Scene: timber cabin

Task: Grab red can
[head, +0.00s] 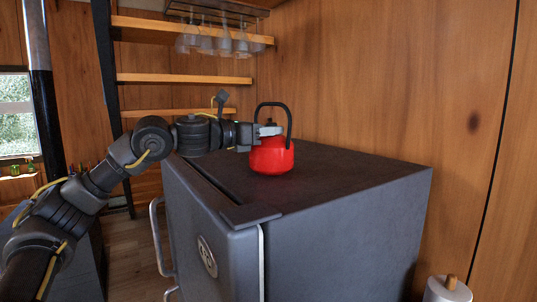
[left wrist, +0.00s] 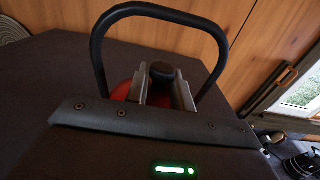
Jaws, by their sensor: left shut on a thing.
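The red thing is a rounded kettle (head: 271,157) with a tall black loop handle, upright on top of a dark grey fridge (head: 345,178). My left gripper (head: 271,131) reaches in from the left at the level of the kettle's lid, inside the handle loop. In the left wrist view its two grey fingers (left wrist: 162,82) are shut on the black lid knob of the kettle (left wrist: 121,92). The handle arches beyond and around the fingers. Much of the red body is hidden there by the gripper's own front. My right gripper is in neither view.
The fridge top is clear to the right of the kettle. A wooden wall (head: 400,80) stands close behind it. Wooden shelves (head: 185,79) and hanging glasses (head: 225,42) are behind to the left. A white roll (head: 446,291) stands at the lower right.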

